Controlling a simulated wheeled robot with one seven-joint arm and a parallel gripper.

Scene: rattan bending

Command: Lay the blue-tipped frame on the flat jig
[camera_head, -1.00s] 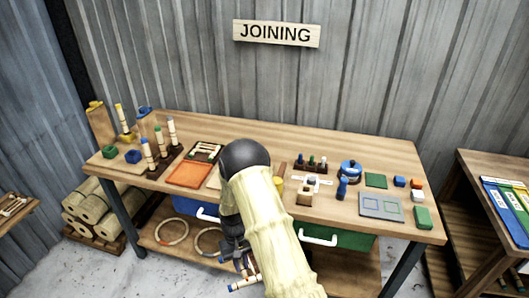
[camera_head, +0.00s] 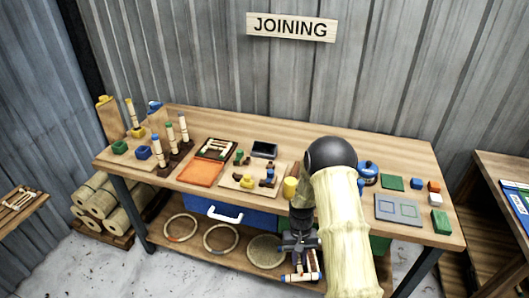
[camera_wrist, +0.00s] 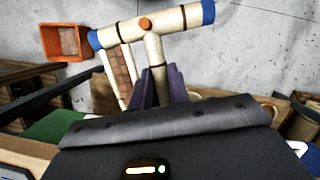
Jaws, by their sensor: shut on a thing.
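The blue-tipped frame (camera_head: 301,277) is a set of cream rattan rods with blue ends. My gripper (camera_head: 300,243) is shut on it and holds it in front of the bench's front edge, below the top. In the wrist view the frame (camera_wrist: 155,32) shows a crossbar with blue ends and an orange dot, and a stem between the dark fingers (camera_wrist: 160,85). A wooden board with yellow, green and blue blocks (camera_head: 232,185) and a grey plate with two outlined squares (camera_head: 398,219) lie on the bench. I cannot tell which is the flat jig.
The bench top (camera_head: 330,142) also holds an orange tray (camera_head: 201,174), a dark rod tray (camera_head: 216,149) and upright rods at the left. My arm hides part of its right half. Rings (camera_head: 221,238) lie on the lower shelf. An orange bin (camera_wrist: 65,42) stands on the floor.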

